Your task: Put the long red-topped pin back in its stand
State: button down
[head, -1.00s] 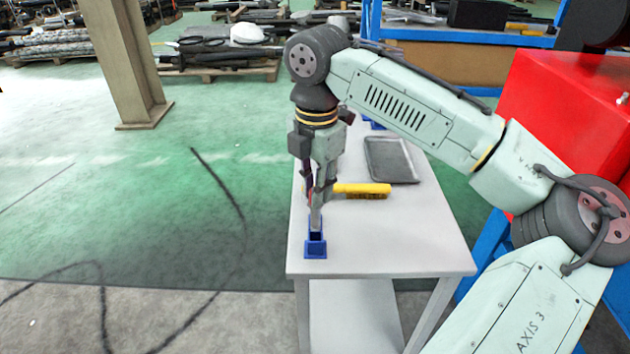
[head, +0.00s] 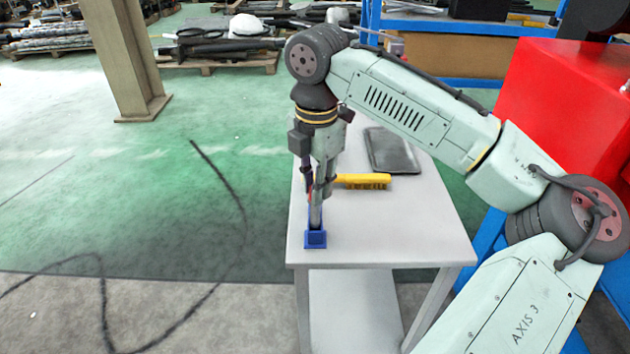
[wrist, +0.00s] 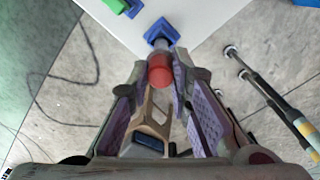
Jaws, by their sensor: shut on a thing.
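My gripper (head: 318,194) is shut on the pin, which hangs roughly upright over the near left corner of the white table. In the wrist view the pin's red top (wrist: 160,70) sits between the fingertips, and its shaft is mostly hidden below it. The pin's grey shaft (head: 316,217) shows under the fingers in the head view. Its lower end meets the blue stand (head: 315,240) in the picture. The stand also shows in the wrist view (wrist: 159,31), just beyond the red top. I cannot tell whether the tip is inside the stand.
The white table (head: 400,230) is clear to the right of the stand. A yellow object (head: 362,181) lies behind the gripper, and a dark grey tray (head: 392,152) lies farther back. In the wrist view a green item (wrist: 112,4) is at the top edge.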

jog(key=shift+f+b, duration=0.9)
jog(key=shift+f, duration=1.2)
jog(key=c, duration=1.4)
grip_release()
jog(key=shift+r, duration=0.1)
notch_tip(320, 180, up, 5)
jog(key=p, duration=0.5)
